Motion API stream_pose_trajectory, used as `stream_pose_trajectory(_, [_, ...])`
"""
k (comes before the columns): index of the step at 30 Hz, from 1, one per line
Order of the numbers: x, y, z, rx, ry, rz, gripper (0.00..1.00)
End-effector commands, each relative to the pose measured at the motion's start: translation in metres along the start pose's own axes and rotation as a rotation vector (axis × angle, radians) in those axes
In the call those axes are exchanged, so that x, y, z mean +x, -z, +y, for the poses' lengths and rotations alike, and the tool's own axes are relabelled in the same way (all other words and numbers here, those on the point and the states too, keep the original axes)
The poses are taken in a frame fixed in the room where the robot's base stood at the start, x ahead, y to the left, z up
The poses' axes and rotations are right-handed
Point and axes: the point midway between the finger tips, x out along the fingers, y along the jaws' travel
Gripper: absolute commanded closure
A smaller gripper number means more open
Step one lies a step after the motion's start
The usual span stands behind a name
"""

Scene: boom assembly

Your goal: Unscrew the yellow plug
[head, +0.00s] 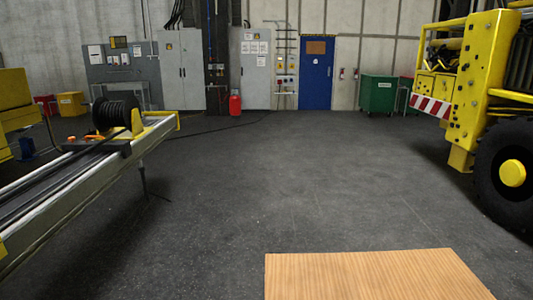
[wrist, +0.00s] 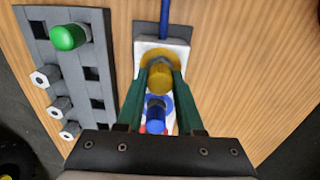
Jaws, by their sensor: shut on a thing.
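The yellow plug (wrist: 159,79) sits on a white block (wrist: 143,47) in the wrist view. My gripper (wrist: 161,66) has two green fingers, one on each side of the plug, and is shut on it. A blue plug (wrist: 156,112) stands just below the yellow one in the picture, between the fingers. The lower part of the white block is partly hidden by the fingers and gripper body. The head view does not show my gripper or the plug.
A grey rack (wrist: 62,18) lies left of the white block, with a green plug (wrist: 70,37) and several hex-headed silver pieces. A blue cable (wrist: 164,20) runs from the block's top. Bare wood (wrist: 260,70) lies to the right. The wooden top (head: 370,275) shows in the head view.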

Motion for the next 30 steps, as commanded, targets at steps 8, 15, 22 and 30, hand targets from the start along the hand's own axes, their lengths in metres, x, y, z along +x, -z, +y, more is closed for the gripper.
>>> stream_pose_trajectory(8, [0.0000,0.0000,0.0000,0.000,0.000,0.000,1.00])
stream_pose_trajectory(15, [0.0000,0.0000,0.0000,0.000,0.000,0.000,1.00])
stream_pose_trajectory(22, [-0.0010,0.0000,0.0000,-0.469,0.000,0.000,1.00])
stream_pose_trajectory(30, [-0.0021,0.0001,0.0001,-1.037,0.000,0.000,1.00])
